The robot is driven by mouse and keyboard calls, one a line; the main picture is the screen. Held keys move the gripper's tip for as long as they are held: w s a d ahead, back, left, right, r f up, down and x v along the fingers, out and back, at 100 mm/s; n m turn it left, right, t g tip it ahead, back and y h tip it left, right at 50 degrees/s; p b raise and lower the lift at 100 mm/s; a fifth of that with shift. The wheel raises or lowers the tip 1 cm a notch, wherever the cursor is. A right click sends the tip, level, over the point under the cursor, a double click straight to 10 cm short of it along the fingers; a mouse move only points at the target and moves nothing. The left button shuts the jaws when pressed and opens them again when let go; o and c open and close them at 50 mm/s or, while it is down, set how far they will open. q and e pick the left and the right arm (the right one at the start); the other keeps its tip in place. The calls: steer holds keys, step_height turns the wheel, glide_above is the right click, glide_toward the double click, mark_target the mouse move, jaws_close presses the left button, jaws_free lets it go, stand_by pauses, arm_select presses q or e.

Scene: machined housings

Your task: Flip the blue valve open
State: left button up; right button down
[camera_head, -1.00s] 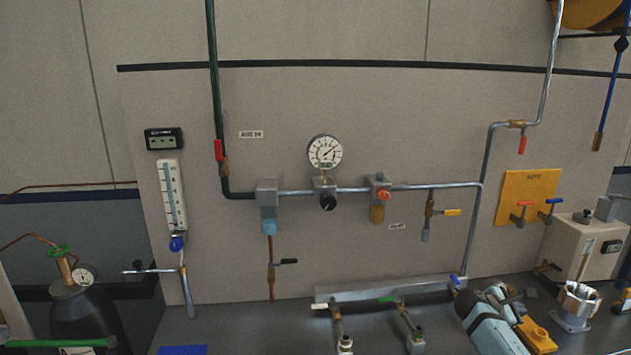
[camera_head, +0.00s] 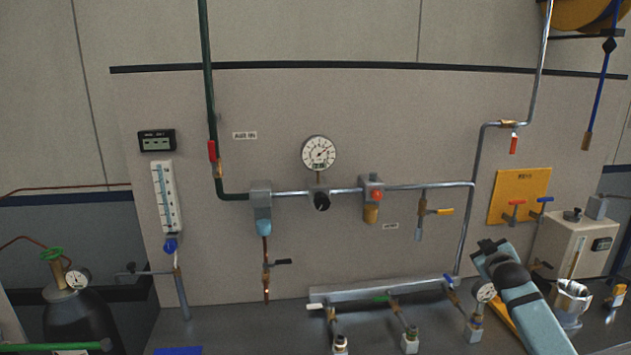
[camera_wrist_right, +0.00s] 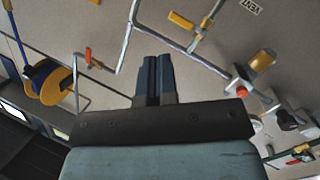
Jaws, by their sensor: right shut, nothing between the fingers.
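Several blue handles show in the head view. One blue lever (camera_head: 449,279) is at the right end of the grey manifold rail. Another blue handle (camera_head: 543,200) is on the yellow plate (camera_head: 520,185), right of a red one. A blue knob (camera_head: 170,245) is below the flow tube at the left. My right gripper (camera_head: 487,245) is raised between the manifold lever and the yellow plate, apart from both in the picture. In the wrist view its fingers (camera_wrist_right: 155,76) are together, with nothing between them. My left gripper is not in view.
White (camera_head: 317,306) and green (camera_head: 383,298) levers sit left on the same rail. A small gauge (camera_head: 486,291) stands beside my right arm. A vertical pipe (camera_head: 469,225) runs left of my gripper. A beige box (camera_head: 572,243) and metal cup (camera_head: 571,299) are at the right.

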steer(key=s+a+f+g+y, duration=0.1)
steer(key=s+a+f+y, duration=0.1)
steer(key=s+a+f, duration=0.7)
steer(key=s+a+f+g+y, duration=0.15)
steer(key=s+a+f, duration=0.45)
steer(key=s+f, duration=0.6)
steer(key=s+a+f+g+y, duration=0.1)
steer(key=s+a+f, duration=0.2)
steer(key=s, duration=0.6)
steer(key=s+a+f+m, duration=0.1)
steer(key=s+a+f, duration=0.2)
steer(key=s, duration=0.7)
steer(key=s+a+f+m+g+y, duration=0.1)
steer(key=s+a+f, duration=0.2)
steer(key=s, duration=0.6)
steer(key=shift+s+a+f+g+y, duration=0.15)
steer(key=shift+a+f+g+y, duration=0.15)
steer(key=shift+a, duration=0.4)
